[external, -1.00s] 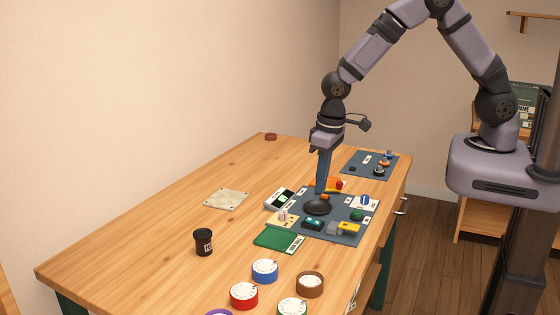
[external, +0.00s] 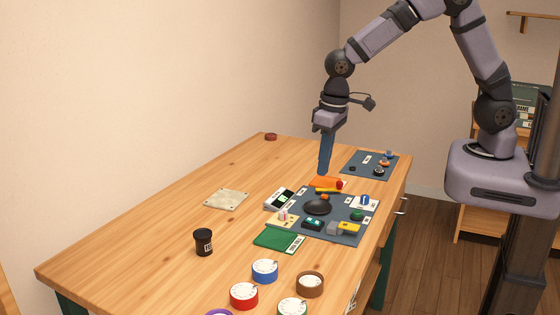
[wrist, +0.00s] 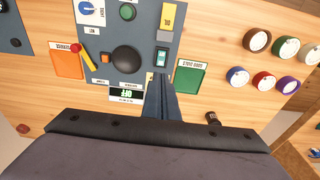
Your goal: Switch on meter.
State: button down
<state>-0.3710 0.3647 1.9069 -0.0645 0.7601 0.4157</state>
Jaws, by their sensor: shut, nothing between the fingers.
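A small white box with a dark green-lit display (external: 280,199), which looks like the meter, sits at the left edge of the blue-grey control panel (external: 345,238). Its display (wrist: 126,94) also shows in the wrist view, with characters too small to read surely. A dark rocker switch with a teal part (external: 313,223) is at the panel's front and shows in the wrist view (wrist: 161,57). A black dome (external: 318,207) sits at the panel's middle. My gripper (external: 323,173) is shut and empty, pointing down above the panel's far side, apart from the controls.
A yellow lever with a red knob (external: 339,184) stands near an orange pad (external: 323,181). A blue knob (external: 364,200), green button (external: 357,215) and yellow block (external: 348,228) fill the panel's right side. A black jar (external: 203,242) and several round dials stand nearer. The table's left is mostly clear.

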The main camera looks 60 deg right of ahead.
aim_at(310, 219)
jog(key=b, duration=0.3)
jog(key=shift+a+f+t, duration=0.2)
jog(key=shift+f+t, duration=0.05)
jog(key=shift+t, duration=0.05)
jog(key=shift+r+b, duration=0.3)
jog(key=shift+b, duration=0.2)
jog(key=shift+f, duration=0.1)
jog(key=w+f+p, duration=0.1)
jog(key=f, duration=0.3)
jog(key=f+p, duration=0.1)
jog(key=f, duration=0.4)
jog(key=w+f+p, duration=0.1)
jog(key=f, duration=0.3)
jog(key=shift+w+f, duration=0.25)
jog(key=shift+w, duration=0.05)
jog(key=shift+w+p, duration=0.1)
jog(key=shift+p, duration=0.55)
jog(key=shift+f+p, duration=0.15)
jog(key=shift+p, duration=0.15)
jog(key=shift+f, duration=0.15)
